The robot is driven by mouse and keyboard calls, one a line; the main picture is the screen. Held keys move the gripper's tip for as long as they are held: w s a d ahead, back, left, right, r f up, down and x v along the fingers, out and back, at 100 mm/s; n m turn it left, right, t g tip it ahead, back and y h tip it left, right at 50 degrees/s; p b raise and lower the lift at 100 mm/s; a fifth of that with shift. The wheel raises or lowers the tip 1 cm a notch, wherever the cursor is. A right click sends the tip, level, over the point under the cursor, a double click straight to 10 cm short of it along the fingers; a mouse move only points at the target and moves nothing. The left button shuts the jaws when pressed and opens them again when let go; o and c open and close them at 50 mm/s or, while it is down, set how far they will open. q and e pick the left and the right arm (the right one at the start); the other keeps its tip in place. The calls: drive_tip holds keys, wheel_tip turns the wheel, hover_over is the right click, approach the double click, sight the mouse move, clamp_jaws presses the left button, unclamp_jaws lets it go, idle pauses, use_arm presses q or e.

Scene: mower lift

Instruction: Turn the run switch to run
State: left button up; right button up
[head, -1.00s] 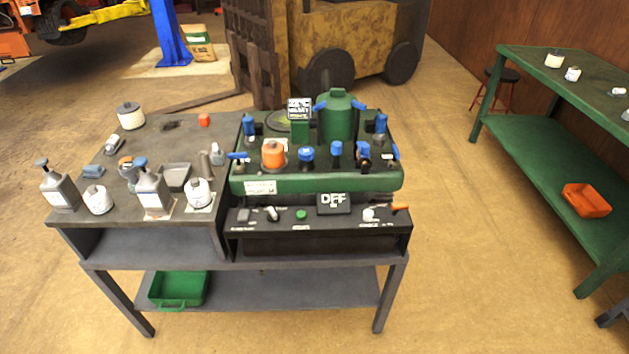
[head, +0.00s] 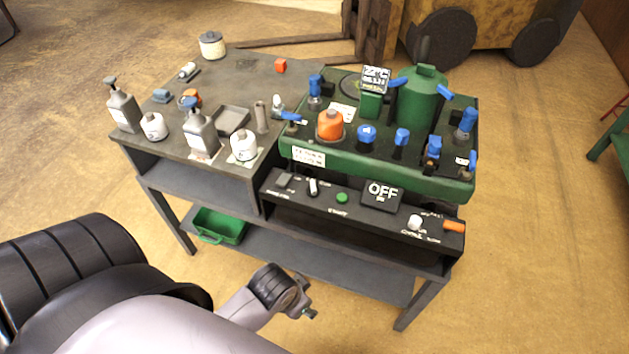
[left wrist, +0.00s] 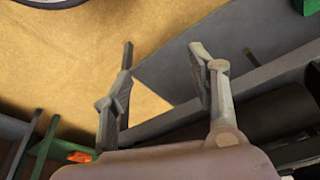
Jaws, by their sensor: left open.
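The black control panel (head: 362,211) runs along the front of the green machine's cart. The labels are too small to read, so I cannot tell for certain which one is the run switch. My left gripper (head: 302,298) is in front of the cart, lower in the picture than the panel and apart from the switches. In the left wrist view its fingers (left wrist: 162,62) are spread and empty.
The green machine (head: 375,160) bears blue valves and an orange cap (head: 330,125). Bottles and jars crowd the grey tabletop (head: 240,80) at left. A green bin (head: 219,227) sits on the lower shelf. Open floor (head: 540,250) lies right of the cart.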

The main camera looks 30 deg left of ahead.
use_arm(q)
wheel_tip(320, 180, up, 8)
drive_tip(key=w+d+m, duration=0.1)
drive_tip(key=w+d, duration=0.1)
drive_tip(key=w, duration=0.1)
drive_tip(key=w+d+r+m+h, duration=0.15)
drive_tip(key=w+r+m, duration=0.3)
drive_tip(key=w, duration=0.45)
drive_tip(key=m+g+y, duration=0.2)
drive_tip(key=g, duration=0.1)
approach(314, 185)
drive_tip(key=shift+n, duration=0.25)
wheel_tip(314, 185, down, 9)
drive_tip(key=shift+w+r, duration=0.1)
drive_tip(key=shift+w, duration=0.05)
drive_tip(key=shift+c, duration=0.5)
drive_tip(key=c, duration=1.1)
